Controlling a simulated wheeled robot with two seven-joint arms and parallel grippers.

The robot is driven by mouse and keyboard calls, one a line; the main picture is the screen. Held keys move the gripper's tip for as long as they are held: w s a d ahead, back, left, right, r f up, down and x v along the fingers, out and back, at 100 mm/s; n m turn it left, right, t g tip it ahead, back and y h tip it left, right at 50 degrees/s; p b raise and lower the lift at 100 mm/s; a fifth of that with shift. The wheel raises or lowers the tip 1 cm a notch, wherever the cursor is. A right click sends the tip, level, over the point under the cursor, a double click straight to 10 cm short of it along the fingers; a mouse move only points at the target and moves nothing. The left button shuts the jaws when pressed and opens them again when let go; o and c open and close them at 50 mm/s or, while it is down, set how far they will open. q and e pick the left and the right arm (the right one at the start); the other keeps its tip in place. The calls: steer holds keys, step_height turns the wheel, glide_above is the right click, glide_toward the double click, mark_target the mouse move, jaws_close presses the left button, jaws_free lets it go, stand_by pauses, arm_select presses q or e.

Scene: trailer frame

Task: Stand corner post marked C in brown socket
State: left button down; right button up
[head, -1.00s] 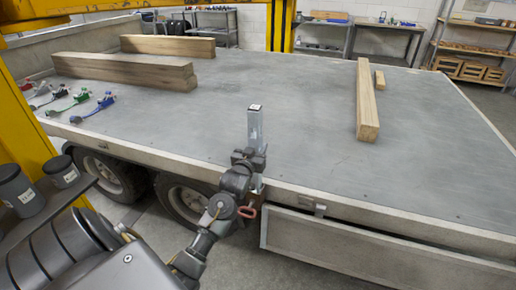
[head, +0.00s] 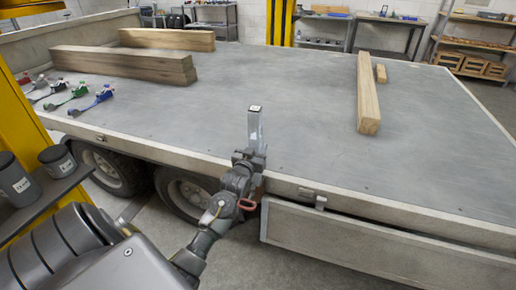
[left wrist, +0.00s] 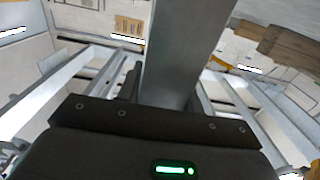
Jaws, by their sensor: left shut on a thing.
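A grey metal corner post (head: 255,126) stands nearly upright in my left gripper (head: 250,158), at the near edge of the trailer bed. A small white label is on its top end; its letter is too small to read. In the left wrist view the post (left wrist: 182,50) rises from behind the dark gripper body. The gripper is shut on the post's lower part. A brown patch shows beside my wrist at the trailer edge, mostly hidden, and I cannot tell whether it is the brown socket. My right gripper is not in view.
The trailer bed (head: 290,130) is bare in the middle. Timber beams lie at the left (head: 120,68) and right (head: 369,95). Several coloured straps (head: 92,102) lie at the left edge. A side panel (head: 370,245) hangs below the near edge. Dark jars (head: 15,180) stand at the left.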

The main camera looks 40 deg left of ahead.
arm_select(q)
steer(key=shift+r, duration=0.1)
steer(key=c, duration=0.8)
jaws_free()
steer(key=shift+c, duration=0.2)
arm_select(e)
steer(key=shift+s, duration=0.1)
arm_select(q)
steer(key=shift+s+d, duration=0.1)
steer(key=shift+s, duration=0.1)
steer(key=v, duration=1)
steer(key=shift+s, duration=0.2)
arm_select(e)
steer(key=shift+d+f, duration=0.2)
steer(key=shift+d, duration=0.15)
arm_select(q)
steer(key=shift+d, duration=0.1)
